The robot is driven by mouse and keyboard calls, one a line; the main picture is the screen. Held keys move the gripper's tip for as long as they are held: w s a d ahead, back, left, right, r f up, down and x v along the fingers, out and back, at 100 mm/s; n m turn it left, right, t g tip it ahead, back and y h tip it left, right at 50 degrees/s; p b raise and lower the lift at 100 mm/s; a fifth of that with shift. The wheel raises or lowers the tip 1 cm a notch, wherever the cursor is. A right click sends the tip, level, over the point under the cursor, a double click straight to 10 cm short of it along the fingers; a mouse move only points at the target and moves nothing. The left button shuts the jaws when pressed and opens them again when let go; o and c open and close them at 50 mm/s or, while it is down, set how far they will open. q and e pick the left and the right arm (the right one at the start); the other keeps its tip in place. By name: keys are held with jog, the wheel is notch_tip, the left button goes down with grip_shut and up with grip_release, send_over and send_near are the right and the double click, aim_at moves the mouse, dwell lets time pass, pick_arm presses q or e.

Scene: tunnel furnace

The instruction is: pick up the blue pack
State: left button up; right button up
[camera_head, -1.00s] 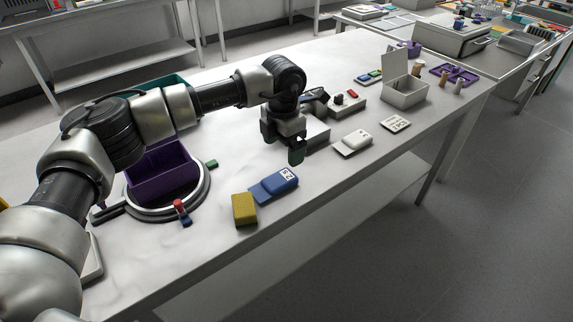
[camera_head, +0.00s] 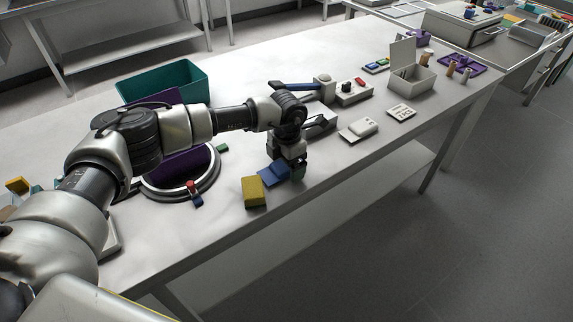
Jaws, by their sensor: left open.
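The blue pack (camera_head: 271,175) lies on the white table near its front edge, next to a yellow block (camera_head: 254,192). My left gripper (camera_head: 290,172) is over the right end of the blue pack, pointing down, with its jaws open. The gripper hides that end of the pack, and I cannot tell whether the fingers touch it. My right gripper is not in view.
A purple bin in a round ring (camera_head: 211,182) stands left of the pack, partly behind my arm, with a teal bin (camera_head: 196,77) behind. A white pack (camera_head: 360,128), a card (camera_head: 401,112) and an open white box (camera_head: 412,85) lie to the right. The table's front edge is close.

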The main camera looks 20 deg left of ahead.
pick_arm(q)
jog(key=c, duration=1)
jog(key=shift+c, duration=0.2)
jog(key=shift+r, duration=0.15)
